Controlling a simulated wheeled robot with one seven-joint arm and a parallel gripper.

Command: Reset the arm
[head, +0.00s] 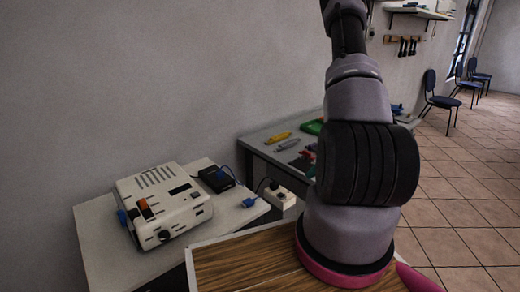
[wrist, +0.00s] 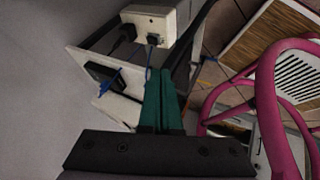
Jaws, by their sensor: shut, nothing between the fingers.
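My arm rises on the right side of the head view, where my gripper does not show. In the wrist view my gripper (wrist: 162,75) has its two green fingers together with nothing between them. Past the fingertips is a white socket box (wrist: 152,18) with black plugs in it. A black adapter (wrist: 104,74) with a blue cable plug lies on a white surface to the left of the fingers. The fingers appear apart from these things, though the depth is hard to judge.
In the head view a white device (head: 165,203) and the black adapter (head: 216,178) sit on a white table (head: 95,230). The white socket box (head: 279,196) is right of them. A workbench (head: 262,146) with tools stands behind. Chairs (head: 440,100) stand on the open tiled floor at right.

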